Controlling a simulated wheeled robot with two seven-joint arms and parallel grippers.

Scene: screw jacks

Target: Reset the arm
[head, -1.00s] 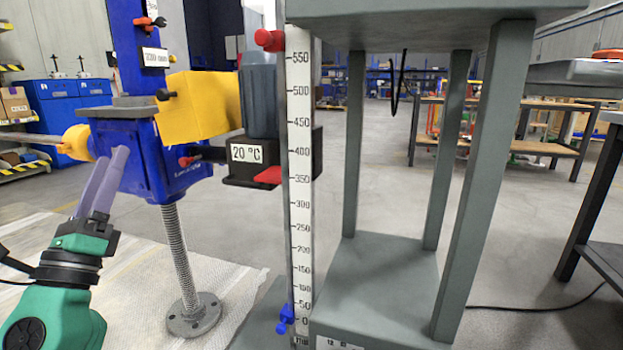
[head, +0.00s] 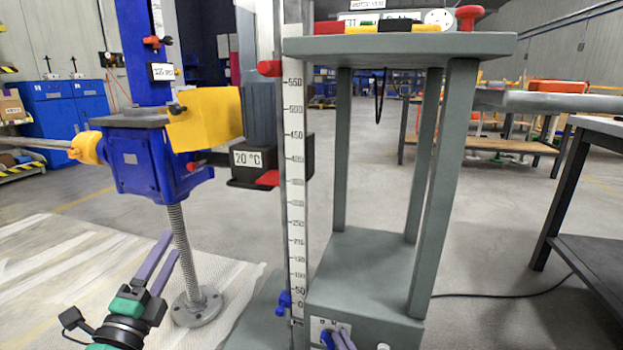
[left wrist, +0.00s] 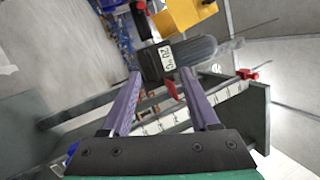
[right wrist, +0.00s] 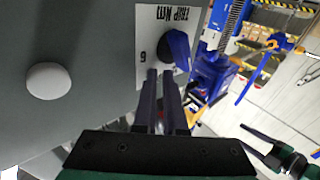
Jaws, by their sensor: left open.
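The blue screw jack (head: 150,165) stands at the left on a threaded spindle (head: 182,250) with a round foot. A yellow block (head: 205,118) and a black arm with a "20 °C" label (head: 249,158) extend from it towards the white scale (head: 296,190). My left gripper (head: 168,248) is low beside the spindle, open and empty, apart from the jack. My right gripper (head: 343,338) is at the lower panel of the grey stand. In the right wrist view its fingers (right wrist: 160,75) are close together just below a blue knob (right wrist: 177,46); whether they touch it is unclear.
The grey stand (head: 400,45) has posts and a top shelf carrying red, yellow and black items. A small blue clamp (head: 284,302) sits near the scale's zero. A white round button (right wrist: 48,81) is left of the knob. A dark table (head: 590,190) stands at the right.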

